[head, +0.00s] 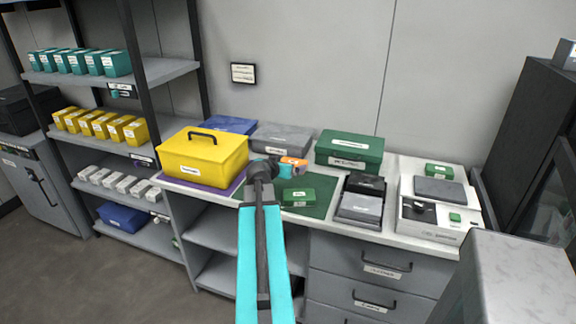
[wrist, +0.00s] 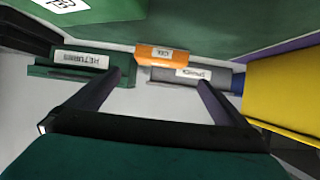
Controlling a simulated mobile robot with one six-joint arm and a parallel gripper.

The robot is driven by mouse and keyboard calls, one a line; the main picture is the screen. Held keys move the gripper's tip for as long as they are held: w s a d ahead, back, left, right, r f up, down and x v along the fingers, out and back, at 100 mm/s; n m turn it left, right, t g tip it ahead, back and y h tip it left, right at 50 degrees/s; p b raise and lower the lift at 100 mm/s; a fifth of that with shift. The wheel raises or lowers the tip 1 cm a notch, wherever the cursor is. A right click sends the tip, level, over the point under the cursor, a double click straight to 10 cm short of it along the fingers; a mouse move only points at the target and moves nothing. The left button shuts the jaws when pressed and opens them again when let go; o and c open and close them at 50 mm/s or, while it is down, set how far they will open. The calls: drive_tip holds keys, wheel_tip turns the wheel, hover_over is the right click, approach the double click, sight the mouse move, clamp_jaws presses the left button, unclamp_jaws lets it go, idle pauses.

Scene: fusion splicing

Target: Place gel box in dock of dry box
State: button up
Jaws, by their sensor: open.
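My gripper (head: 287,170) is open above the worktop, near the back of the green mat. In the wrist view its two fingers (wrist: 163,78) stand apart with nothing seen clasped between them. A small orange box with a white label (head: 295,162) is just past the fingertips; it also shows in the wrist view (wrist: 160,54), between the tips or a little beyond. It looks like the gel box, but its label is hard to read. I cannot tell for certain which container is the dry box; a white unit with a grey lid (head: 409,212) stands at the right.
A yellow handled box (head: 205,160) is at the left. Blue (head: 228,125), grey (head: 283,139) and large green (head: 349,148) boxes line the back. A small green box (head: 298,197) sits on the green mat (head: 318,209). Dark boxes (head: 360,208) stand right of it.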

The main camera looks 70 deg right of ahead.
drive_tip(key=shift+v, duration=1.3)
drive_tip(key=shift+r, duration=0.15)
